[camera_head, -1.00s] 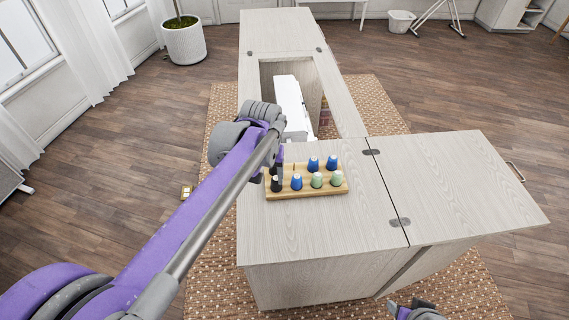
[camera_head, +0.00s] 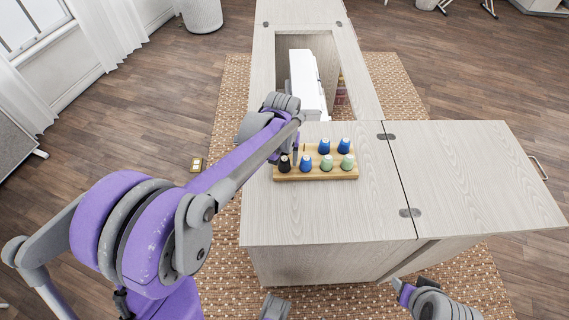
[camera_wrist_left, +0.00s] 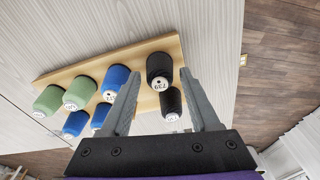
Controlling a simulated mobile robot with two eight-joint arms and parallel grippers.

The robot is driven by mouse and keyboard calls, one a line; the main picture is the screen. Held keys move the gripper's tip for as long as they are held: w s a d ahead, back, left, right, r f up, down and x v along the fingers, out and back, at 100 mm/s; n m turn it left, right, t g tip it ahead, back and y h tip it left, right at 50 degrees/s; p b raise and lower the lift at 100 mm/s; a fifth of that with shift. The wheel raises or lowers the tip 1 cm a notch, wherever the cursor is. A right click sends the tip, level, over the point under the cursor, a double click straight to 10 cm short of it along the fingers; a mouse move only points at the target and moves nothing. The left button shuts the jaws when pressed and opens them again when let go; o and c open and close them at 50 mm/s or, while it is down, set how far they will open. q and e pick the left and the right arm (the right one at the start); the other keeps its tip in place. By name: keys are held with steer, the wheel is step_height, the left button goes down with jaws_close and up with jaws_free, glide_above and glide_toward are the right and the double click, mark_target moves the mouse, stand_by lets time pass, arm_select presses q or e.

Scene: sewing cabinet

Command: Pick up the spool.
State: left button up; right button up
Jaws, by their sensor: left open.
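A light wooden rack (camera_head: 345,176) of thread spools stands on the cabinet top. The task does not say which spool is meant. In the left wrist view, a black spool (camera_wrist_left: 160,66) lies between the fingertips of my left gripper (camera_wrist_left: 159,76), with visible gaps to both fingers. The gripper is open and holds nothing. A second black spool (camera_wrist_left: 171,101) is nearer the palm. Blue spools (camera_wrist_left: 115,79) and green spools (camera_wrist_left: 79,92) are to the left. In the head view, my left gripper (camera_head: 295,154) is at the rack's left end, by a black spool (camera_head: 285,165), partly hidden by my arm.
The pale cabinet top (camera_head: 330,220) is bare in front of the rack, and the hinged leaf (camera_head: 470,180) at right is clear. A white sewing machine (camera_head: 306,80) sits in the opening behind. Part of my right arm (camera_head: 440,303) shows at the bottom edge.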

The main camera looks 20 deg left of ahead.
mark_target(285, 160)
arm_select(q)
steer(key=shift+w+f, duration=0.1)
steer(key=shift+f, duration=0.75)
jaws_close()
steer(key=shift+r, duration=0.15)
step_height(285, 160, up, 10)
steer(key=shift+f+p, duration=0.1)
steer(key=shift+p, duration=0.4)
